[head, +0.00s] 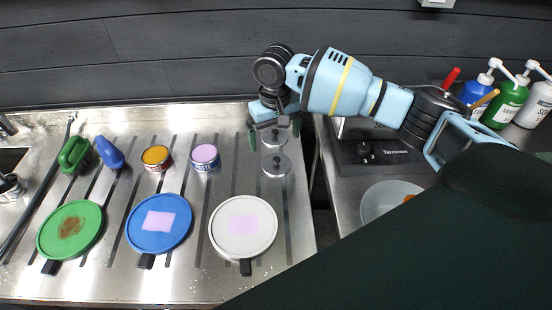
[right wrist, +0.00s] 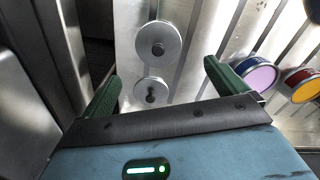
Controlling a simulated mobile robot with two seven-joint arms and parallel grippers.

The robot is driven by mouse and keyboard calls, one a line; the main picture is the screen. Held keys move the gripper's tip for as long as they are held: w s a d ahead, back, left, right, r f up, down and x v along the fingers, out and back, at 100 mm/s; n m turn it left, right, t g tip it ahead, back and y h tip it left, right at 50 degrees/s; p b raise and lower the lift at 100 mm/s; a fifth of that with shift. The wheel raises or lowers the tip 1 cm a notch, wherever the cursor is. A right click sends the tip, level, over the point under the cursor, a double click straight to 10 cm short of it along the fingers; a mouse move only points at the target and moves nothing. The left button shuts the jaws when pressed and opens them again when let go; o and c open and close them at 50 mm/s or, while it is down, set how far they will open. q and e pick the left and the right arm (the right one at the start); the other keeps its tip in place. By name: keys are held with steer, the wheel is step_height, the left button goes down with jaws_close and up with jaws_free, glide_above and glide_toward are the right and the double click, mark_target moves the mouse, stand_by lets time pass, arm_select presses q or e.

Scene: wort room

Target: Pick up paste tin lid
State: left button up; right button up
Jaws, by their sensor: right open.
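Two round grey metal lids with knobs lie flat on the steel counter; I cannot tell which is the paste tin lid. The front lid (head: 277,165) is clear of my right gripper and shows in the right wrist view (right wrist: 143,47). The rear lid (head: 274,144) is partly covered by my right gripper (head: 274,134) in the head view. In the right wrist view that rear lid (right wrist: 139,92) lies between and beyond the open green fingers (right wrist: 161,72). The fingers are empty. Two open tins, one orange-filled (head: 156,158) and one pink-filled (head: 205,157), stand to the left.
Green (head: 70,230), blue (head: 158,225) and white (head: 243,227) round discs lie along the counter front. Green (head: 75,155) and blue (head: 110,152) handled tools lie back left. A gap separates this counter from the right one, with a white bowl (head: 378,202) and pump bottles (head: 508,100).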

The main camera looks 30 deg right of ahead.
mark_target(277, 159)
steer(key=shift+s+d+f, duration=0.1)
steer(key=shift+s+f, duration=0.1)
steer(key=shift+f, duration=1.8)
steer(key=shift+s+f, duration=0.15)
steer(key=shift+f, duration=1.8)
steer(key=shift+c, duration=0.2)
steer(key=c, duration=1)
